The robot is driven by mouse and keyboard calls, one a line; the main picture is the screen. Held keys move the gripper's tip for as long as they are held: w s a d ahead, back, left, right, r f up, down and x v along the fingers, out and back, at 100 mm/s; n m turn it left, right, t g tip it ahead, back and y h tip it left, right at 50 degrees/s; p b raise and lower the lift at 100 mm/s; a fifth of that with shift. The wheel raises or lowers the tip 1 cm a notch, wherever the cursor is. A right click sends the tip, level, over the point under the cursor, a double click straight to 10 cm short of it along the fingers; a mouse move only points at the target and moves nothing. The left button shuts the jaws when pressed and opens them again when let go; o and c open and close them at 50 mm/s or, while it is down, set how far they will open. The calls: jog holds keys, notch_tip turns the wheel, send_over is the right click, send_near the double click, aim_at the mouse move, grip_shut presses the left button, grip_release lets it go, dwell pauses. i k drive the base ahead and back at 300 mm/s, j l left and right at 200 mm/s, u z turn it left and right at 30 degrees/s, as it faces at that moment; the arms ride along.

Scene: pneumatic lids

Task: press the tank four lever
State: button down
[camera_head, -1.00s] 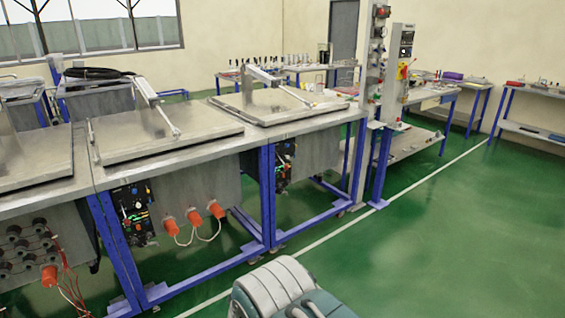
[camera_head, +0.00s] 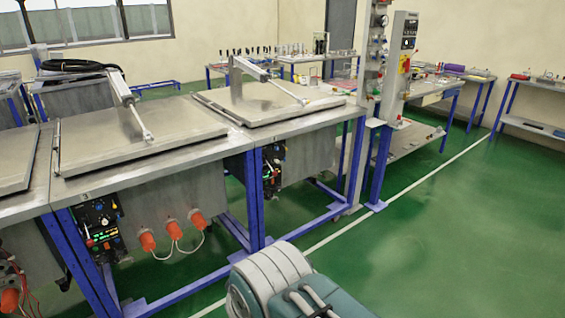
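Metal tanks with flat steel lids stand in a row on blue-legged frames at the left. The nearer full lid (camera_head: 90,145) and the farther lid (camera_head: 268,102) lie shut or nearly flat, each with a pneumatic cylinder on top. Below them are a near dark control panel (camera_head: 98,230) with small coloured knobs and a farther dark panel (camera_head: 272,165). I cannot tell which tank is tank four or pick out its lever at this size.
Orange plugs (camera_head: 147,241) with white cables stick out under the near tank. A tall post with a control box (camera_head: 404,30) stands beyond the tanks. Workbenches (camera_head: 535,130) line the back right. The green floor (camera_head: 450,230) at the right is clear.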

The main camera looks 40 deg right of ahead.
aim_at(274, 173)
jog(key=i+l, duration=0.25)
jog(key=l, duration=0.2)
jog(key=i+l, duration=0.25)
jog(key=l, duration=0.15)
jog(key=i+l, duration=0.2)
jog(key=l, duration=0.25)
jog(key=i+l, duration=0.25)
jog(key=l, duration=0.2)
jog(key=i+l, duration=0.25)
jog(key=l, duration=0.15)
jog(key=i+l, duration=0.25)
jog(key=l, duration=0.2)
jog(key=i+l, duration=0.25)
jog(key=l, duration=0.2)
